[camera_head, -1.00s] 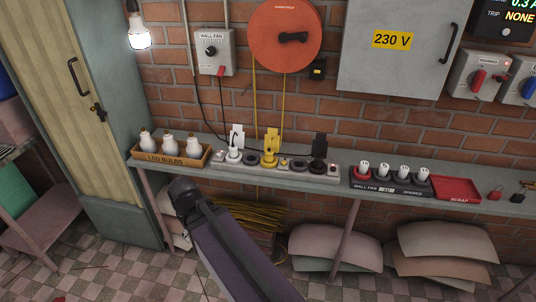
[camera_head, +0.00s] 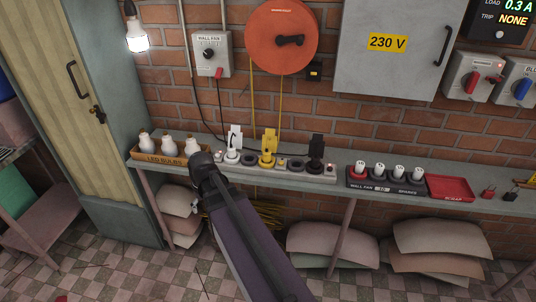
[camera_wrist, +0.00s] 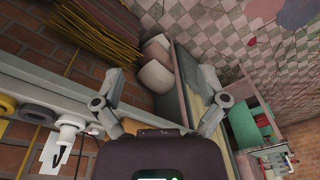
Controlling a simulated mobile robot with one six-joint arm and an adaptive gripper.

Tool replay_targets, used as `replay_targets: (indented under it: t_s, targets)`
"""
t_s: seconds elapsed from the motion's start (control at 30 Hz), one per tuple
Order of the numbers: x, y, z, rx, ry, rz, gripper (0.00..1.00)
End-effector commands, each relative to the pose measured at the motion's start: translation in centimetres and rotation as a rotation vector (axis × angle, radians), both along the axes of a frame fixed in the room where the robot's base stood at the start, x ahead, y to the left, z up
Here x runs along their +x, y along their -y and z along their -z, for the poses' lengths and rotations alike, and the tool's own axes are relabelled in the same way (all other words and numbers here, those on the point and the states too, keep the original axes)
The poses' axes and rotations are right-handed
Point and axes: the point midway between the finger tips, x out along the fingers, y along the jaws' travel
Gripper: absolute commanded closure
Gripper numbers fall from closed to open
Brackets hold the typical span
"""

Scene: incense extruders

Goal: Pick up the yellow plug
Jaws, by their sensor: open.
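The yellow plug (camera_head: 267,158) sits upright in a socket of the grey power strip (camera_head: 303,171) on the bench, with a yellow tag behind it. A white plug (camera_head: 233,156) stands to its left and a black plug (camera_head: 315,164) to its right. In the wrist view, a yellow piece (camera_wrist: 5,104) shows at the left edge, and the white plug (camera_wrist: 70,126) lies nearer the middle. My gripper (camera_wrist: 160,88) is open and empty, its fingers wide apart, away from the yellow plug. In the head view I cannot make out the gripper's fingers.
A box of LED bulbs (camera_head: 168,154) stands left of the strip. A dark rack of white-topped plugs (camera_head: 387,182) and a red scrap tray (camera_head: 451,188) stand to the right. Sacks (camera_head: 333,244) lie under the bench (camera_head: 160,180). The brick wall is close behind.

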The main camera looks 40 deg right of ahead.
Motion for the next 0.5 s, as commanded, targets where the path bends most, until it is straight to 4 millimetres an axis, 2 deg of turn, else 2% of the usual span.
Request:
replay_targets:
  t_s: [0.03, 0.2, 0.37, 0.5]
  targets:
    - [1.2, 1.9, -1.0, 0.004, 0.014, 0.008, 0.08]
    - [3.5, 7.5, -2.7, 0.011, 0.069, 0.019, 0.08]
    - [5.1, 13.2, -4.3, 0.011, 0.122, 0.032, 0.08]
    - [6.0, 18.6, -5.7, 0.003, 0.167, 0.042, 0.08]
